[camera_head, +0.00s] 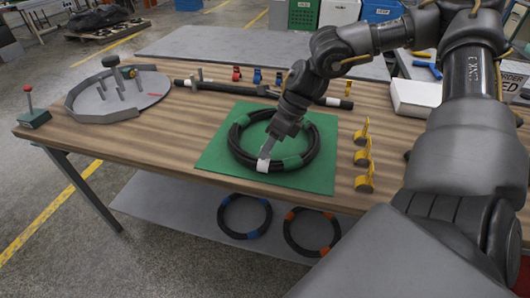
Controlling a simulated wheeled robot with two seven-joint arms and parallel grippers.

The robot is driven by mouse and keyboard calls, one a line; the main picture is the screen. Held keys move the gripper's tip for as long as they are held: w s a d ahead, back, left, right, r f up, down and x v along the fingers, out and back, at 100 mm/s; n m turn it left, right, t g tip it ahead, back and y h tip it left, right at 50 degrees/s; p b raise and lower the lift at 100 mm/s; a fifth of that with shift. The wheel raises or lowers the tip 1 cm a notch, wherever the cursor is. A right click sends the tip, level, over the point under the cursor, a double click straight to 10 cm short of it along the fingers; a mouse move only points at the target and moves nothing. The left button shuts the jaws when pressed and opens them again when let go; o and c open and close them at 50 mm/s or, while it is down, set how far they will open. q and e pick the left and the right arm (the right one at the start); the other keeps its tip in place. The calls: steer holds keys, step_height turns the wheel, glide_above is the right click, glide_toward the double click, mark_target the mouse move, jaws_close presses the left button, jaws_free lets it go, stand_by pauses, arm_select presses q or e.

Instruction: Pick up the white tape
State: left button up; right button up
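A black hose ring (240,152) lies on a green mat (213,157) on the wooden table. The white tape (262,166) is wrapped around the near side of this ring, and green tape bands show elsewhere on it. My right gripper (267,152) reaches down from the upper right, with its fingertips at the white tape, over the ring. The fingers are small and seen from behind, so I cannot tell whether they are open or closed on the tape. My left gripper is not in view.
Yellow clips (363,157) stand in a row right of the mat. A black bar (235,89) lies behind it. A round grey fixture (108,98) and a red-button box (33,116) are at left.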

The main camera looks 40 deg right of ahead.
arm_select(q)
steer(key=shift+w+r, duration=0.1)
arm_select(e)
steer(key=shift+c, duration=0.3)
jaws_close()
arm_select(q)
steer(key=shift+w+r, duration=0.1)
arm_select(e)
steer(key=shift+r, duration=0.4)
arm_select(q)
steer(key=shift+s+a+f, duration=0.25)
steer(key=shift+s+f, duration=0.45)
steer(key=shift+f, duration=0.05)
arm_select(e)
step_height(320, 180, up, 17)
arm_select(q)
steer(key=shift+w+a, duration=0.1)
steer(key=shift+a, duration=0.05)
